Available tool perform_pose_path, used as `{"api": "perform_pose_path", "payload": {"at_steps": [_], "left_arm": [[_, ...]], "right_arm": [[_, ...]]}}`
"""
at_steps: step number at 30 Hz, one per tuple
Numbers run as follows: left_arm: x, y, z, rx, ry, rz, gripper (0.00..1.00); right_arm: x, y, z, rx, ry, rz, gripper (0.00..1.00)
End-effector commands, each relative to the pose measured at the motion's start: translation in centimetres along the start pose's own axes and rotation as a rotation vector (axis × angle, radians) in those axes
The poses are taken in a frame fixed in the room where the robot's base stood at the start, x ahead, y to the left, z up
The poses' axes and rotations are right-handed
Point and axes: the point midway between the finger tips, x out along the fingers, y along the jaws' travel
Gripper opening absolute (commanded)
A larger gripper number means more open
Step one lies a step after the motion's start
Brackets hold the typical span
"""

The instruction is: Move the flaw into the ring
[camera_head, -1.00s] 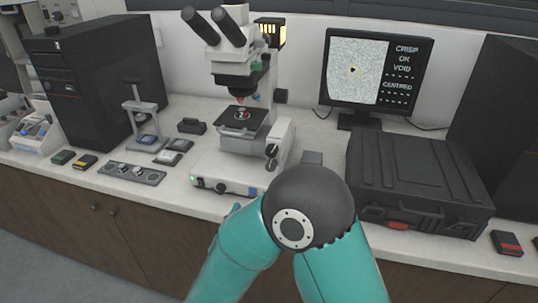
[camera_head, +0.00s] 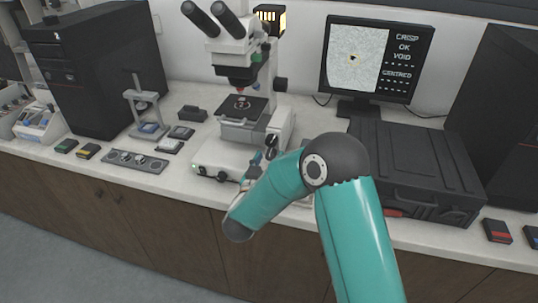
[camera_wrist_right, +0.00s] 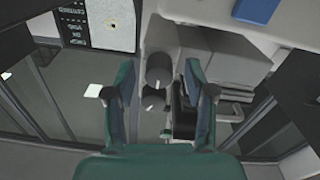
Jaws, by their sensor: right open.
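The monitor (camera_head: 374,59) shows a pale speckled picture with a small dark flaw (camera_head: 352,58). A thin yellowish ring lies at the flaw; whether the flaw is fully inside is too small to tell. The microscope (camera_head: 240,100) has a stage (camera_head: 243,108) under its objective and dark knobs (camera_head: 271,143) at its right side. My right gripper (camera_head: 258,166) is by these knobs, partly hidden by my arm. In the right wrist view my right gripper (camera_wrist_right: 160,90) is open, with two dark knobs (camera_wrist_right: 158,70) showing between its fingers. My left gripper is out of view.
A black case (camera_head: 415,165) stands right of the microscope. A small stand (camera_head: 142,105), sample blocks (camera_head: 170,146) and a grey tray (camera_head: 135,161) lie left of it. A black computer tower (camera_head: 95,65) is behind them. The counter's front edge (camera_head: 100,178) runs below.

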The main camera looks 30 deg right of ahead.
Motion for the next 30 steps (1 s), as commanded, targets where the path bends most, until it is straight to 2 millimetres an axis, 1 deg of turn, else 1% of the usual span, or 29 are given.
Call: {"api": "perform_pose_path", "payload": {"at_steps": [1, 4, 12, 14, 15, 22, 26, 30], "left_arm": [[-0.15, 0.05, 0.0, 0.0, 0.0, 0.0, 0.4], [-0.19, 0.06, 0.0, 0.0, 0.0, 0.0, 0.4], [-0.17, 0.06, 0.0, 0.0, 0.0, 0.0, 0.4], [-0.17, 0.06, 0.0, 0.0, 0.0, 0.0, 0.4], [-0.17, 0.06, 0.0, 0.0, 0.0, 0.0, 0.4], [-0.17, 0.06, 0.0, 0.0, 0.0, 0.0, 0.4], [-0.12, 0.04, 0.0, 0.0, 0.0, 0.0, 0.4], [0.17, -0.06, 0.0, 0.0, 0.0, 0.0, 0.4]], "right_arm": [[0.42, 0.09, -0.03, -0.001, 0.0, 0.003, 0.55], [0.81, 0.06, -0.01, -0.001, 0.0, 0.001, 0.55], [0.89, 0.03, 0.02, 0.0, 0.0, 0.0, 0.55], [0.89, 0.04, 0.01, 0.0, 0.0, 0.001, 0.46], [0.88, 0.04, 0.01, 0.0, 0.0, 0.001, 0.4], [0.87, 0.04, 0.0, 0.0, 0.0, 0.001, 0.01], [0.87, 0.03, 0.02, -0.007, 0.0, 0.001, 0.0], [0.86, 0.0, 0.1, -0.086, 0.002, 0.001, 0.0]]}}
